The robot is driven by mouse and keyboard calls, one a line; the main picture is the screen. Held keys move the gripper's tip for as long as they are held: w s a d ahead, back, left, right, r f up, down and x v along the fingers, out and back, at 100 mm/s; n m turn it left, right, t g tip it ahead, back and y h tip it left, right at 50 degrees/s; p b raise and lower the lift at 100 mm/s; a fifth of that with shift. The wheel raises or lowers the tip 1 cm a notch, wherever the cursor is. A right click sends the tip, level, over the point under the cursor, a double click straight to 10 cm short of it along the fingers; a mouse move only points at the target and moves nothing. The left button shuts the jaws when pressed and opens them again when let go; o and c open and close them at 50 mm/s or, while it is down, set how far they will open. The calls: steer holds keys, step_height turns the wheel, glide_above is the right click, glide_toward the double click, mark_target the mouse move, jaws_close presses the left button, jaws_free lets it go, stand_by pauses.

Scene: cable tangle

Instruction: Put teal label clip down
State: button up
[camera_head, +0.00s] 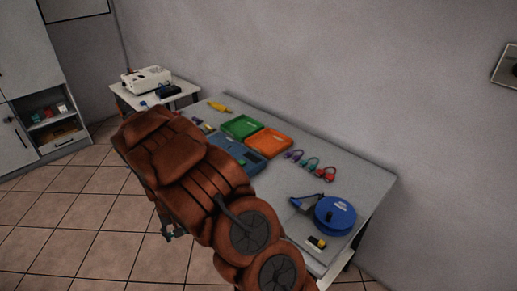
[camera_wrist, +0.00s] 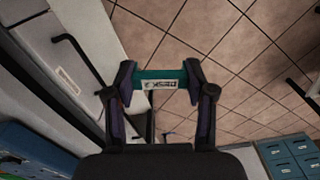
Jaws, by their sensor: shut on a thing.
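The teal label clip (camera_wrist: 147,74) is a short teal bar with a white printed label, seen in the wrist view. My gripper (camera_wrist: 160,80) is shut on it, with one dark finger at each end of the bar. In the wrist view tiled floor and a pale furniture edge show behind the clip. In the head view my reddish-brown arm covers the near left part of the table, and a small dark part of my gripper (camera_head: 170,232) shows past the arm, over the floor.
The grey table (camera_head: 370,189) holds a green tray (camera_head: 240,127), an orange tray (camera_head: 269,142), a blue tray (camera_head: 250,160), coloured cable loops (camera_head: 311,164) and a blue reel (camera_head: 335,215). Bare tabletop lies between the loops and the reel. A white side table (camera_head: 134,97) stands behind.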

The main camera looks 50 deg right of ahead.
steer(key=s+d+r+m+b, duration=0.15)
steer(key=d+r+m, duration=0.3)
steer(key=d, duration=0.65)
steer(key=s+d+r+m, duration=0.25)
steer(key=d+m, duration=0.35)
steer(key=d, duration=0.4)
steer(key=s+d+r+m, duration=0.1)
steer(key=d+r+m, duration=0.35)
steer(key=d, duration=0.65)
step_height(320, 180, down, 6)
steer(key=shift+d+f+p, duration=0.1)
steer(key=shift+d+p, duration=0.05)
steer(key=shift+p, duration=0.85)
steer(key=shift+f+p, duration=0.85)
steer(key=shift+f, duration=1.5)
steer(key=shift+f+b, duration=0.2)
steer(key=shift+b, duration=0.1)
steer(key=o, duration=1.2)
steer(key=shift+r, duration=0.15)
